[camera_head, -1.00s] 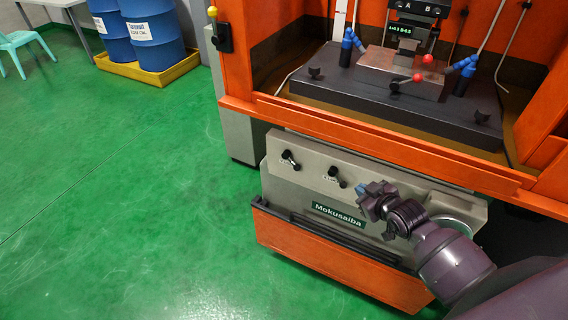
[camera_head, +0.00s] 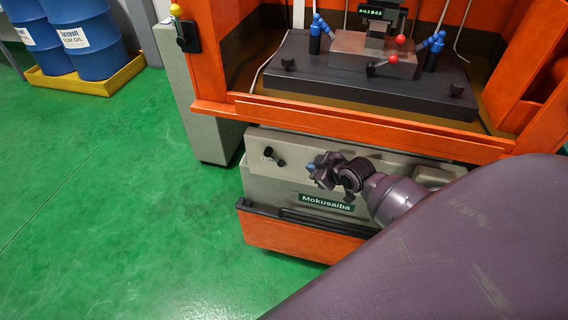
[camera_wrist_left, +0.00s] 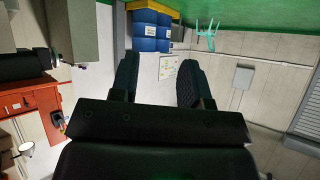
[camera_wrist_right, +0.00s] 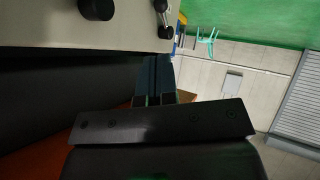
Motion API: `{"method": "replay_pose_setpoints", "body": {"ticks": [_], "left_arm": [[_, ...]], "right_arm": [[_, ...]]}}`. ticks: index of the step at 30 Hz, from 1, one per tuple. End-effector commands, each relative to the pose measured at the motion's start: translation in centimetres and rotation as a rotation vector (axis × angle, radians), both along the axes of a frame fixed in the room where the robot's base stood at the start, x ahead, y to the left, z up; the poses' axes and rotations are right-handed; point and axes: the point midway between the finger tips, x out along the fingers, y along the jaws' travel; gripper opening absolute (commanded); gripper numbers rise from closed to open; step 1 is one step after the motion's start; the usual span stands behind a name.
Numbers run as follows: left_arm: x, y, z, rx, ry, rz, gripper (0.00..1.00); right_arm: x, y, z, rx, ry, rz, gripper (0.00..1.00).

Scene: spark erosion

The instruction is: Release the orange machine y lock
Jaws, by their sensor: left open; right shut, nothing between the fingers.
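The orange machine (camera_head: 360,136) has a grey front panel (camera_head: 262,182) with a "Mokusaiba" plate. A black lock lever (camera_head: 272,156) shows on the panel's left; its label is too small to read. The second lever is hidden behind my right gripper (camera_head: 316,168), which is shut and empty in front of the panel. In the right wrist view its closed fingers (camera_wrist_right: 157,72) point along the panel, below a black knob (camera_wrist_right: 96,8) and a lever (camera_wrist_right: 164,18). Whether they touch anything is unclear. My left gripper (camera_wrist_left: 158,82) is open and empty, away from the panel.
The machine's orange sill (camera_head: 300,115) juts out above the panel. A dark table (camera_head: 350,80) with a metal block and red-tipped handles sits inside. Blue drums (camera_head: 88,40) stand on a yellow tray (camera_head: 88,85) at the back left. Green floor left of the machine is clear.

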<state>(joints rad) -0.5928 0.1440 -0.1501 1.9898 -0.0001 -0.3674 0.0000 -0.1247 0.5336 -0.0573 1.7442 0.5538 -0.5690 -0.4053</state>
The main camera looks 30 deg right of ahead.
Motion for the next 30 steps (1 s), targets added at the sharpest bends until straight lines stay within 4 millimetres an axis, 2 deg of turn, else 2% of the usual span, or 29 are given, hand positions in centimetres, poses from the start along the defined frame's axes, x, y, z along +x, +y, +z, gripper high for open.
{"method": "replay_pose_setpoints", "body": {"ticks": [4, 11, 24, 30], "left_arm": [[-0.8, 0.1, -0.4, -0.002, 0.016, 0.005, 0.43], [-1.0, 0.1, -0.8, -0.001, 0.022, 0.006, 0.43], [-0.8, 0.0, -2.4, -0.002, 0.030, 0.002, 0.43], [-0.1, -0.2, -2.3, -0.002, 0.017, -0.003, 0.43]], "right_arm": [[0.0, 0.0, 0.0, 0.000, -0.001, 0.000, 0.00], [0.8, 0.1, -0.6, 0.001, -0.001, 0.000, 0.00], [6.7, 0.9, -4.9, 0.002, 0.000, -0.002, 0.00], [9.3, 1.2, -6.8, 0.000, 0.001, -0.001, 0.00]]}}
